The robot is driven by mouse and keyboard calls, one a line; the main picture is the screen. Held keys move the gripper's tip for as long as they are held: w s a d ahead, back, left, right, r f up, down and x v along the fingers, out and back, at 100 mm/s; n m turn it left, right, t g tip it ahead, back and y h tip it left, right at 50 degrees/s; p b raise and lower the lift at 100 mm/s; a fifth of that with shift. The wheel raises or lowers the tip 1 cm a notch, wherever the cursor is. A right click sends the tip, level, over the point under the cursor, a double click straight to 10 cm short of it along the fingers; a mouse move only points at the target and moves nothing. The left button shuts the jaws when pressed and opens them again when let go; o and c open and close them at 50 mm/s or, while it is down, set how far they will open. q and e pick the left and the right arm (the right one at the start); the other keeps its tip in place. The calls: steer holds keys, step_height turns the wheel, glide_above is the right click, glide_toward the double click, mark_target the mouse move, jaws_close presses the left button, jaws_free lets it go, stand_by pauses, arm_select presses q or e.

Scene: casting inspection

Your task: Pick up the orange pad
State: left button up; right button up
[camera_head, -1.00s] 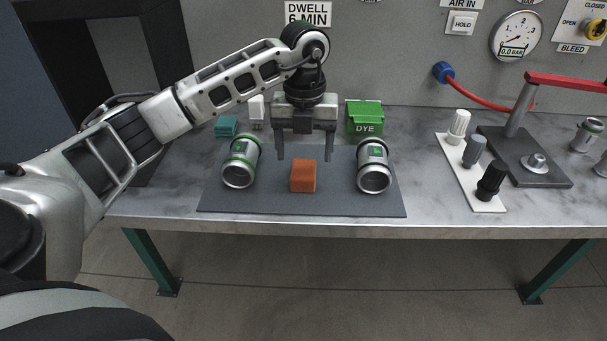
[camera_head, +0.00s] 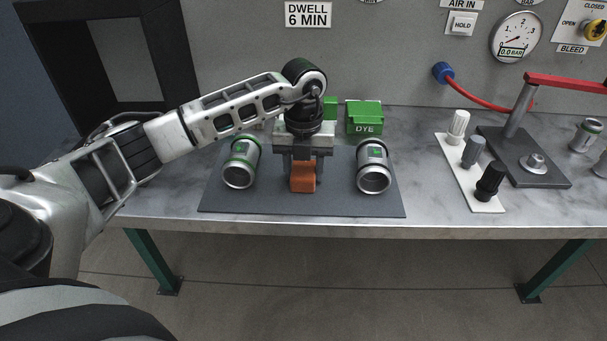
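The orange pad (camera_head: 303,184) is a small block on the dark grey mat (camera_head: 330,204), between two silver castings with green labels. My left gripper (camera_head: 304,174) reaches down over it from behind. Its fingers have come in close to the pad's two sides and appear shut on it. The upper part of the pad is partly hidden by the gripper. The pad still rests on the mat. My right gripper is not in view.
A green DYE box (camera_head: 364,118) is behind. A white strip with several cylinders (camera_head: 472,153) and a red-levered press (camera_head: 524,150) stand right. The mat's front is clear.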

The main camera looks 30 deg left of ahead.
mark_target(303, 169)
arm_select(q)
steer(key=shift+r, duration=0.5)
step_height(303, 169, up, 2)
steer(key=shift+r+b, duration=0.2)
steer(key=shift+b, duration=0.15)
steer(key=s+r, duration=0.9)
steer(key=s, duration=0.5)
steer(key=shift+d+r+b, duration=0.3)
steer(key=shift+d+b, duration=0.1)
steer(key=shift+d, duration=0.05)
steer(key=shift+o, duration=0.5)
